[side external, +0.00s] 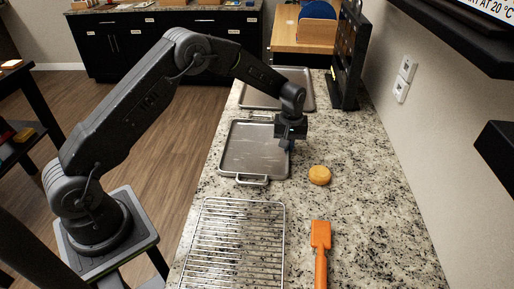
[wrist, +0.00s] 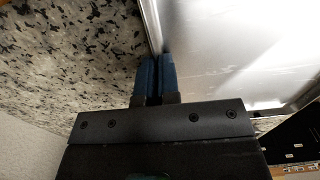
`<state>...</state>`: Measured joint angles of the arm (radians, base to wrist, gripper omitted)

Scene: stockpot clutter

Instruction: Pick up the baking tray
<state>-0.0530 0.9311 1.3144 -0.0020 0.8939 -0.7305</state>
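The baking tray (side external: 252,150) is a grey metal tray with a raised rim and small handles at its near and far ends. It lies on the speckled counter in the middle of the side external view. My gripper (side external: 289,147) is down at the tray's right edge. In the wrist view, the blue fingers of my gripper (wrist: 158,78) are close together, with the rim of the baking tray (wrist: 225,50) running in between them. They look shut on that rim. The fingertips' lowest part is hard to see.
A second metal tray (side external: 309,92) lies farther back on the counter. A round yellow-orange item (side external: 319,175) sits right of my gripper. A wire rack (side external: 231,245) and an orange-handled tool (side external: 320,245) lie in front. A black upright unit (side external: 347,70) stands behind, near the wall.

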